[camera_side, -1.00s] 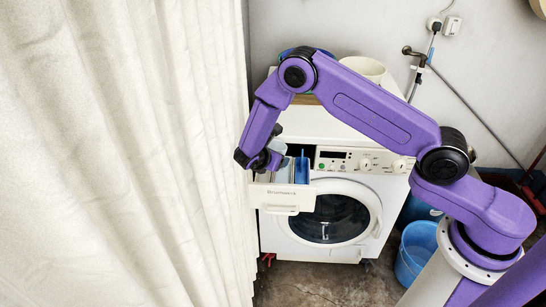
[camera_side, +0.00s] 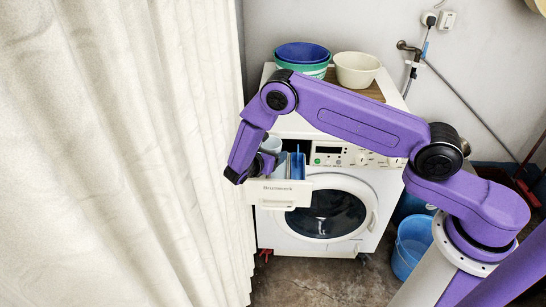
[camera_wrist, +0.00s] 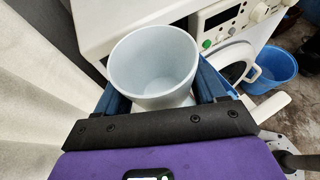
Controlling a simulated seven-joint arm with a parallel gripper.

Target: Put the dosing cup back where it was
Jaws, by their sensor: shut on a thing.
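The dosing cup is a pale grey, round, empty cup (camera_wrist: 152,66), upright with its open mouth towards the wrist camera. It shows partly in the side view (camera_side: 271,145), at the left part of the pulled-out detergent drawer (camera_side: 277,194). My gripper (camera_side: 267,161) is shut on the cup; its black body (camera_wrist: 160,126) crosses the lower wrist view. The drawer has a white front and a blue part (camera_side: 298,165) inside on the right. My wrist hides the drawer's left end. I cannot tell whether the cup's base touches the drawer.
The white washing machine (camera_side: 330,185) has its round door shut. Blue and green bowls (camera_side: 302,55) and a cream bowl (camera_side: 357,70) stand on top. A pale curtain (camera_side: 120,150) hangs close on the left. A blue bucket (camera_side: 412,245) stands on the floor at right.

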